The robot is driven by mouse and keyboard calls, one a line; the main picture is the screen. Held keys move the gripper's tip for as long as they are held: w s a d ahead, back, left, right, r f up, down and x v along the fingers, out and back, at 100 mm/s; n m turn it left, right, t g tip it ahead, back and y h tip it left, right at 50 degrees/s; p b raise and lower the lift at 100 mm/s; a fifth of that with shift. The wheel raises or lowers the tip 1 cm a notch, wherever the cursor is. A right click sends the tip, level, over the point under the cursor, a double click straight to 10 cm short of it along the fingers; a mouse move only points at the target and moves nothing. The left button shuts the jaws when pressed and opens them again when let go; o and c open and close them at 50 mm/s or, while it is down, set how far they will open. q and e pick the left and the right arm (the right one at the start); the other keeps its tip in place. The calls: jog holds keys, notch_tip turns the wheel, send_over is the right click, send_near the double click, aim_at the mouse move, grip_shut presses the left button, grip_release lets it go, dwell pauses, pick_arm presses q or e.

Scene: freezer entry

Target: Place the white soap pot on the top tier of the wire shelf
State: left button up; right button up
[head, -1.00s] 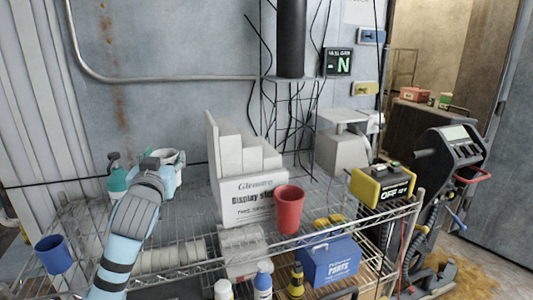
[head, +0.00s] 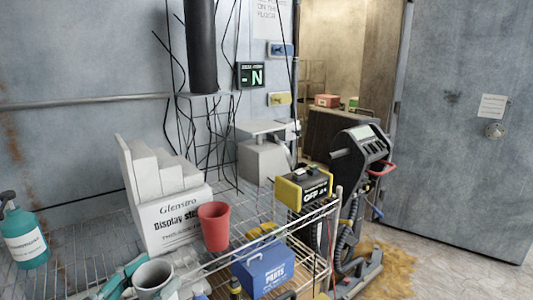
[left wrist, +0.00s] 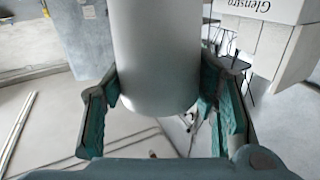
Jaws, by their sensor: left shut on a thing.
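The white soap pot (head: 153,275) is at the bottom left of the head view, its open rim facing up. My left gripper (head: 150,282) is shut around it, with teal finger pads on its sides. In the left wrist view the pot (left wrist: 157,55) fills the space between the fingers (left wrist: 160,92). The wire shelf's top tier (head: 88,238) spans the lower left and middle. The pot shows in front of the tier; I cannot tell its height above it. My right gripper is not in view.
A white stepped display box (head: 172,220), a red cup (head: 213,226), a teal bottle (head: 24,238) and a yellow-black OFF unit (head: 303,188) stand on the tier. A blue parts box (head: 265,270) sits lower. Bare mesh lies between bottle and display box.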

pick_arm(q)
jog(key=s+d+f, duration=0.2)
jog(key=s+f, duration=0.5)
jog(key=f, duration=0.2)
jog(key=w+a+r+n+t+y, duration=0.1)
jog(key=w+a+r+n+y, duration=0.2)
jog(key=w+r, duration=0.65)
jog(key=w+a+r+n+t+y, duration=0.1)
jog(key=w+a+r+y, duration=0.35)
jog(key=r, duration=0.75)
jog(key=w+a+r+n+y, duration=0.2)
jog(key=w+a+n+y, duration=0.3)
jog(key=a, duration=0.5)
jog(key=a+f+n+g+y, duration=0.1)
jog(key=a+f+y, duration=0.3)
jog(key=a+f, duration=0.1)
jog(key=shift+w+a+n+g, duration=0.3)
jog(key=shift+a+n+g, duration=0.1)
jog(key=shift+a, duration=0.3)
jog(key=shift+f, duration=0.1)
